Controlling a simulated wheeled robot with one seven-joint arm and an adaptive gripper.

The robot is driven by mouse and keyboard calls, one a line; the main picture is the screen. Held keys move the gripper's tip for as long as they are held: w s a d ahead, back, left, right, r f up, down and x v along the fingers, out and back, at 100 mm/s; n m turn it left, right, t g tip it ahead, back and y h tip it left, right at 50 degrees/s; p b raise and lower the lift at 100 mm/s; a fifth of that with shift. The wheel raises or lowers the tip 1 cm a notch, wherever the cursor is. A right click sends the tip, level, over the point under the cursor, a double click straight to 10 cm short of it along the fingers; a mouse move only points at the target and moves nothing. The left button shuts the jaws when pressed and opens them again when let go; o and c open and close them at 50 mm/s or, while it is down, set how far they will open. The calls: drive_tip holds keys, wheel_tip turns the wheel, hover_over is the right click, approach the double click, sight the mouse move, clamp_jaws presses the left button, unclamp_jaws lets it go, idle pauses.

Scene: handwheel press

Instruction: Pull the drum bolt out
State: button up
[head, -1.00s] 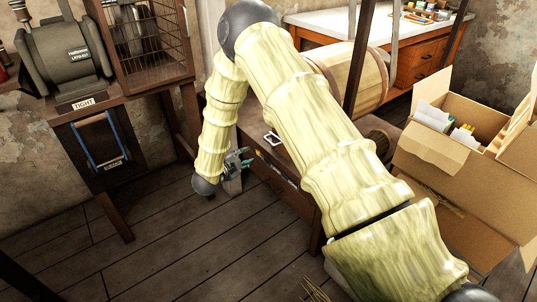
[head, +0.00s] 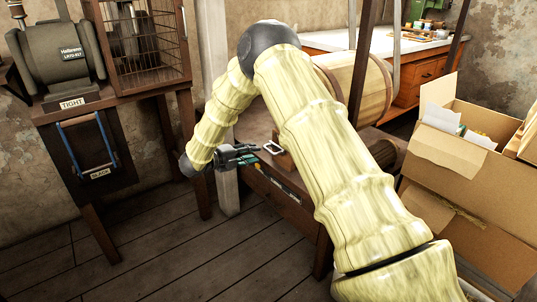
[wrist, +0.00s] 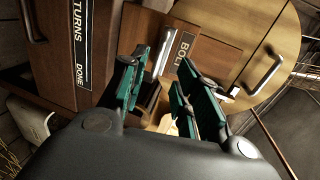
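The bolt block (wrist: 208,62) is a wooden piece labelled BOLT in the wrist view. A silver bar handle (wrist: 162,57) stands on it, beside the label. In the head view a pale loop handle (head: 272,147), seemingly the same one, shows just right of my gripper. The wooden drum (head: 352,92) lies behind my arm; its round face (wrist: 268,40) shows in the wrist view with another silver handle (wrist: 263,75). My gripper (wrist: 165,75) is open, with green-padded fingers. The bolt handle shows beyond and between the fingers; I cannot tell whether they touch it.
A drawer front labelled TURNS DONE (wrist: 75,45) is at left in the wrist view. A low bench (head: 290,203) stands under the drum. A cabinet with a TIGHT/SLACK lever (head: 88,145) is at left, an open cardboard box (head: 450,195) at right. The floor in front is clear.

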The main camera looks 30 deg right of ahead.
sight(268, 151)
drive_tip(key=b+x, duration=0.2)
drive_tip(key=x, duration=0.6)
drive_tip(key=shift+d+f, duration=0.2)
drive_tip(key=shift+d, duration=0.1)
drive_tip(key=shift+c, duration=0.5)
clamp_jaws()
